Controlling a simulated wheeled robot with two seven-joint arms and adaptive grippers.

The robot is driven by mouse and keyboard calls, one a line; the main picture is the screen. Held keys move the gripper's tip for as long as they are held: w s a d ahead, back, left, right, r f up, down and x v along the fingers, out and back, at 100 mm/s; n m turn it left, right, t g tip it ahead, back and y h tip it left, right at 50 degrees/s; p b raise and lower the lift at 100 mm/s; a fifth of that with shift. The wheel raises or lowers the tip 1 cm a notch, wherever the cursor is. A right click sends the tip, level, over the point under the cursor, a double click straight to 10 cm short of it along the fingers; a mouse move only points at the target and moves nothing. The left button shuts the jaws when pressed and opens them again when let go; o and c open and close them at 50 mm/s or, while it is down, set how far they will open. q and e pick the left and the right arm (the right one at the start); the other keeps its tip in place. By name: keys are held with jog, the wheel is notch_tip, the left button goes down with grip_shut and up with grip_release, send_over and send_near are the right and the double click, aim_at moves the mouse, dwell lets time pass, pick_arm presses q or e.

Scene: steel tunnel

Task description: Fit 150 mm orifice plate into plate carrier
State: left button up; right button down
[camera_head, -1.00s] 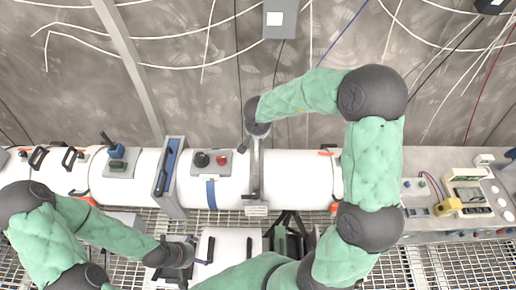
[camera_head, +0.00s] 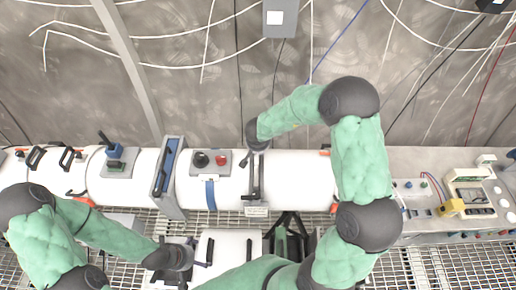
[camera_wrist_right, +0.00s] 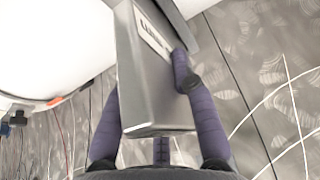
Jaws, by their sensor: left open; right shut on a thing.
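The white pipe (camera_head: 300,180) runs across the middle of the head view. A narrow grey upright piece (camera_head: 255,185) with a white label at its foot stands across it; I take it for the plate carrier. My right gripper (camera_head: 257,150) is at its upper end. In the right wrist view the gripper (camera_wrist_right: 160,140) is shut on a grey metal piece (camera_wrist_right: 147,85) with a white label, with purple fingers around it. I cannot tell whether this is the orifice plate, or whether it is seated. My left gripper (camera_head: 190,246) is open below the pipe.
A grey frame with a blue inside (camera_head: 168,175) stands across the pipe further left. A bench with instruments (camera_head: 468,190) is at right. Grating floor lies below; cables hang on the wall behind.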

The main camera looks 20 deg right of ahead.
jog(key=shift+f, duration=0.55)
jog(key=c, duration=1)
grip_release()
jog(key=shift+r, duration=0.4)
jog(key=p+v, duration=0.1)
jog(key=v, duration=0.9)
jog(key=shift+r+p, duration=0.35)
jog(key=shift+p, duration=0.05)
jog(key=shift+v, duration=0.85)
jog(key=shift+s, duration=0.1)
